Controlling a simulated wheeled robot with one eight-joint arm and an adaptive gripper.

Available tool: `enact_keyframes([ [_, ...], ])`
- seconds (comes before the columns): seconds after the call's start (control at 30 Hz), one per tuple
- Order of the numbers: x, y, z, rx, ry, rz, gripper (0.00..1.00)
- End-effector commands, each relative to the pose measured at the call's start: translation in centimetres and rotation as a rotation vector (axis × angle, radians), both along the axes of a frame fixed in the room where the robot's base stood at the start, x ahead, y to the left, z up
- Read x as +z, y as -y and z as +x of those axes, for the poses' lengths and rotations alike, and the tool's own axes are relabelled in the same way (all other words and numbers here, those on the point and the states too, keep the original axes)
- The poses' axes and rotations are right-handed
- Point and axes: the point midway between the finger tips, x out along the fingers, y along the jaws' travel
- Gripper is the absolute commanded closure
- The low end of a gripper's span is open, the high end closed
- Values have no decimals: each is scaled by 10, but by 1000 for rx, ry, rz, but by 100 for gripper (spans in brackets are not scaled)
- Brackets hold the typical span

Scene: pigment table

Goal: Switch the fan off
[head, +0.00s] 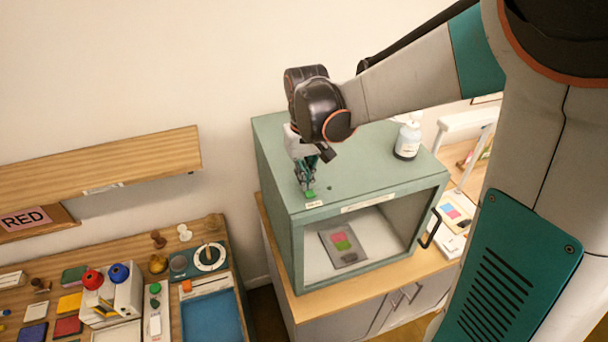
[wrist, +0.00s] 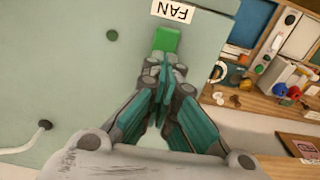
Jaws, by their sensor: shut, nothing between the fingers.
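The green fan switch (wrist: 166,40) sits on top of the grey-green cabinet (head: 272,140), beside a white label reading FAN (wrist: 173,11). The switch also shows in the head view (head: 310,194), at the cabinet's front left edge. My gripper (head: 307,186) points down over the cabinet top with its fingers shut and empty. In the wrist view its fingertips (wrist: 166,72) are right at the switch's near end and hide part of it. I cannot tell whether they touch it.
A white bottle (head: 408,140) stands on the cabinet top at the right. A small dark green round spot (wrist: 112,35) is near the switch. The cabinet's front is open, with a grey tray (head: 352,257) inside. A cluttered workbench (head: 213,228) is at the left, below a wooden shelf (head: 110,165).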

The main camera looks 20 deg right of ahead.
Motion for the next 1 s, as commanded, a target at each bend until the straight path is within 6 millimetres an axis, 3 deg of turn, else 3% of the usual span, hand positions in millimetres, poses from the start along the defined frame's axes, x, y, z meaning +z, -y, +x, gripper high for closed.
enact_keyframes([
  [0.33,3,0,-15,0,-4,0,100],
  [0.73,6,0,-15,0,-3,0,100],
  [0.87,18,0,-13,0,-3,0,100],
  [1.0,44,0,-10,0,-4,0,100],
])
